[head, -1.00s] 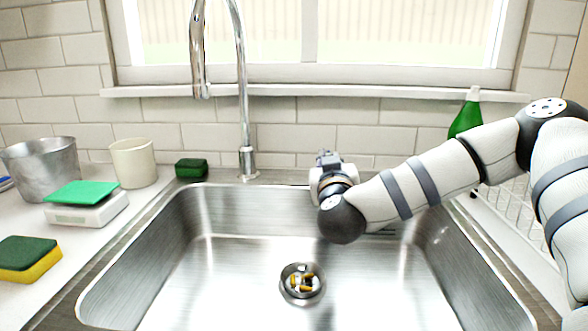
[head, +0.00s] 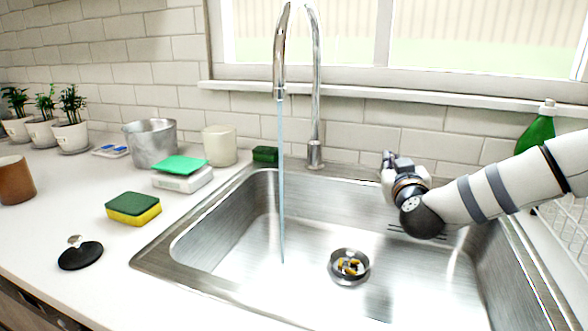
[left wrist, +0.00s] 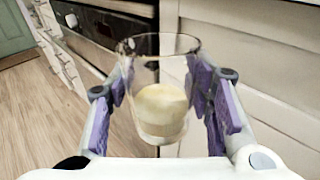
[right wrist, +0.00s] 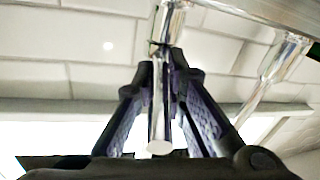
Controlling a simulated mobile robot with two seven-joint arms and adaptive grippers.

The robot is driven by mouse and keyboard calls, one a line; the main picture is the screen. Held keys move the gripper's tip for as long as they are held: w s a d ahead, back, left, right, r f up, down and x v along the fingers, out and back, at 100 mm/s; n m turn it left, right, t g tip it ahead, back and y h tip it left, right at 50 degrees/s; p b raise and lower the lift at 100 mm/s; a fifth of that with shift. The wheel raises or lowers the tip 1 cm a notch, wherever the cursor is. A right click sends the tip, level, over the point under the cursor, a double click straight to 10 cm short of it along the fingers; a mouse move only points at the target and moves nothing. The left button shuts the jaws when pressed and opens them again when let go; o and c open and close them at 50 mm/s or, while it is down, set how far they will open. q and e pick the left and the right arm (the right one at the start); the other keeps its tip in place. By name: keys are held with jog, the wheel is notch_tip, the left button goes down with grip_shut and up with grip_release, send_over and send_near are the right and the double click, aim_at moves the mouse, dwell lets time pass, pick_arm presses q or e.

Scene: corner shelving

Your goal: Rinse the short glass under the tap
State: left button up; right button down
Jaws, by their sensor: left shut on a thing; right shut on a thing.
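The tap (head: 316,90) stands behind the sink (head: 235,205), and a thin stream of water (head: 282,180) falls from its spout into the basin. My right gripper (head: 390,162) is at the back of the sink, right of the tap's base. In the right wrist view, my right gripper (right wrist: 160,85) is shut on a slim metal lever (right wrist: 158,110), apparently the tap's handle. In the left wrist view, my left gripper (left wrist: 168,95) is shut on a clear glass (left wrist: 160,65) with pale yellow matter in its lower part. The left gripper and glass are outside the head view.
Left of the sink are a yellow-green sponge (head: 133,208), a black stopper (head: 80,255), a metal pot (head: 150,143), a cream cup (head: 219,146) and a white box with a green cloth (head: 180,165). Yellow scraps lie in the drain (head: 349,267). A green bottle (head: 537,132) stands right.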

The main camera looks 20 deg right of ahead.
jog(key=c, duration=1.8)
grip_release()
jog(key=shift+r, duration=0.15)
jog(key=shift+o, duration=0.8)
jog(key=shift+w, duration=0.2)
jog(key=shift+s, duration=0.15)
jog(key=v, duration=1.1)
jog(key=shift+s+a, duration=0.25)
jog(key=shift+s, duration=0.1)
